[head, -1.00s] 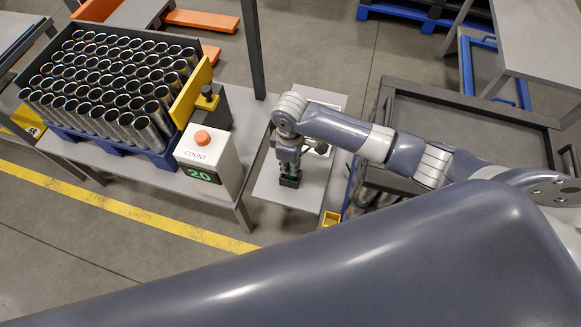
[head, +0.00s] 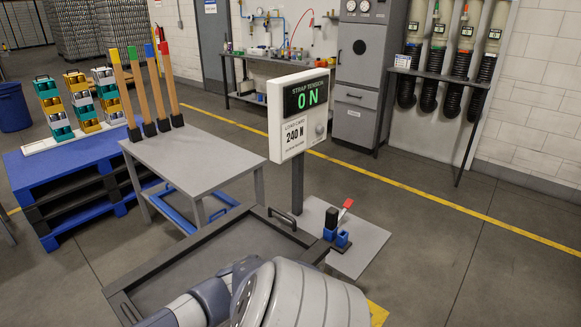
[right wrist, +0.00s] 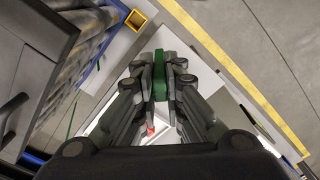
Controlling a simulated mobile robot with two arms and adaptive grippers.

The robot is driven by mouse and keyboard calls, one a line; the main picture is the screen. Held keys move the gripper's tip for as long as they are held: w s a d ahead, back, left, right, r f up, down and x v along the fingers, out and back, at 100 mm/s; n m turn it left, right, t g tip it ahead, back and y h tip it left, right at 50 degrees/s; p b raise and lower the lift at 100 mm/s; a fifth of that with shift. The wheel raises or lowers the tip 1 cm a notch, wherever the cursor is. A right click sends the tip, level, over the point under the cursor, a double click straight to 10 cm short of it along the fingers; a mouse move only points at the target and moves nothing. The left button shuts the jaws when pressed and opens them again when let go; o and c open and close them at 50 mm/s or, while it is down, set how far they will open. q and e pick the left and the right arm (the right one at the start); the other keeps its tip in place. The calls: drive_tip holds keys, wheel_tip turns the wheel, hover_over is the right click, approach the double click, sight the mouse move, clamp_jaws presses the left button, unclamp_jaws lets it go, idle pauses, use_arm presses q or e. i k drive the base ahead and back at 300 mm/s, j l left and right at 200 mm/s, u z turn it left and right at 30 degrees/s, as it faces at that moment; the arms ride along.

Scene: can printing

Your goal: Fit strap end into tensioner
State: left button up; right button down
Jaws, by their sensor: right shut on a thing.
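In the right wrist view my right gripper (right wrist: 160,85) is shut on a green piece (right wrist: 161,72), which looks like the strap end. It stands between the fingertips above a pale surface. In the head view a small blue and black device with a red-tipped lever (head: 341,238), perhaps the tensioner, sits on a low grey table (head: 368,250). The strap tension display (head: 306,105) reads 0 N. One of my arms fills the bottom of the head view, with its gripper out of sight. My left gripper is in neither view.
A dark-rimmed tray cart (head: 215,262) stands near the front. Behind it is a grey table (head: 195,160) holding several upright sticks, and blue pallets (head: 65,185) are at the left. Floor is clear at right.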

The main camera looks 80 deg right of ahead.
sight(340, 242)
drive_tip(key=k+l, duration=0.35)
drive_tip(key=k+l+z, duration=0.1)
drive_tip(key=k+l, duration=0.45)
drive_tip(key=l, duration=0.25)
drive_tip(key=k+l+z, duration=0.1)
drive_tip(key=l, duration=0.35)
drive_tip(key=k+l, duration=0.15)
drive_tip(key=l, duration=0.25)
drive_tip(key=k+l+z, duration=0.15)
drive_tip(key=l, duration=0.3)
drive_tip(key=k+l, duration=0.1)
drive_tip(key=l, duration=0.35)
drive_tip(key=l+z, duration=0.1)
drive_tip(key=l, duration=0.7)
drive_tip(key=i+l+z, duration=0.1)
drive_tip(key=l, duration=0.7)
